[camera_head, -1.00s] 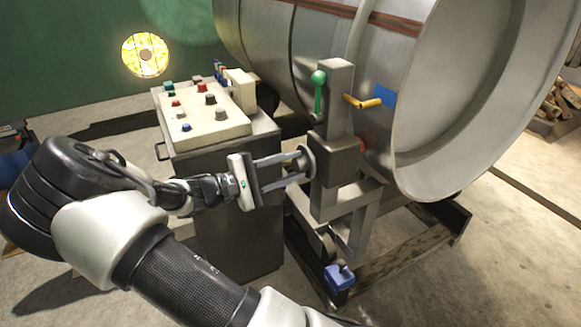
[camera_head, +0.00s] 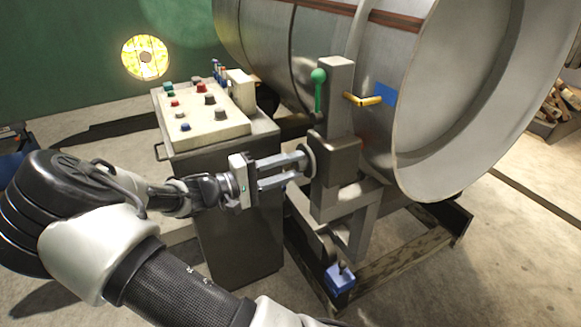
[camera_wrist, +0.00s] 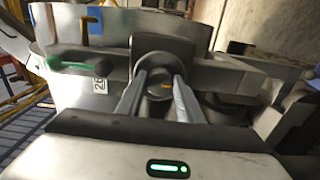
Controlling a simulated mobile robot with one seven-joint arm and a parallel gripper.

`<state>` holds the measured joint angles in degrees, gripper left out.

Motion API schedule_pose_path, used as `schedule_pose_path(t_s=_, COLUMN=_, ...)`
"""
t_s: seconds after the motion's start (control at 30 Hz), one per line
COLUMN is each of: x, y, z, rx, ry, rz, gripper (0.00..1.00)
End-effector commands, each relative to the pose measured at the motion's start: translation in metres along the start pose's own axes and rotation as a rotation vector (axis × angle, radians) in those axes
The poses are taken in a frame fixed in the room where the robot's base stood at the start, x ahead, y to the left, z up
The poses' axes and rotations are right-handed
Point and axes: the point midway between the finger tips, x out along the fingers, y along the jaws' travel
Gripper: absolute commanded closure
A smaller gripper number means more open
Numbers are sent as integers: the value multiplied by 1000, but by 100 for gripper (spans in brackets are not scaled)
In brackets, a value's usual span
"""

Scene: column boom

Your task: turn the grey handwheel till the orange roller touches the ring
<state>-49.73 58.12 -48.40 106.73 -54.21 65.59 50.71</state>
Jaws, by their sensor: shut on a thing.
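The grey handwheel (camera_head: 309,160) sits on the left side of the grey post's block, beside the big steel drum. My gripper (camera_head: 299,168) is shut on its hub, with one finger on each side. In the wrist view the dark round wheel (camera_wrist: 166,55) shows behind my gripper (camera_wrist: 159,88), and the fingers flank the hub. The drum's wide rim (camera_head: 405,150) stands right of the post; I cannot tell for sure which part is the ring.
A control cabinet (camera_head: 230,205) with several buttons stands close left of the post. A green-knobbed lever (camera_head: 318,90) and a yellow handle (camera_head: 365,100) are above the wheel. A blue box (camera_head: 340,278) sits low on the frame. Bare floor lies at right.

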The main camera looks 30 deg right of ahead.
Motion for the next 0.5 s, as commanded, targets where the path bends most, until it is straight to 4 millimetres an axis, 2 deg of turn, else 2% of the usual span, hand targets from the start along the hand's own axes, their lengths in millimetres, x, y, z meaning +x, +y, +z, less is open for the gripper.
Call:
schedule_pose_path(t_s=0.27, x=-1, y=0, z=0, rx=-1, ry=2, rz=-1, gripper=89)
schedule_pose_path(t_s=0.3, x=-1, y=0, z=0, rx=-1, ry=2, rz=-1, gripper=62)
schedule_pose_path(t_s=0.4, x=-1, y=0, z=0, rx=-1, ry=1, rz=-1, gripper=48)
schedule_pose_path(t_s=0.5, x=0, y=0, z=0, rx=-1, ry=1, rz=-1, gripper=48)
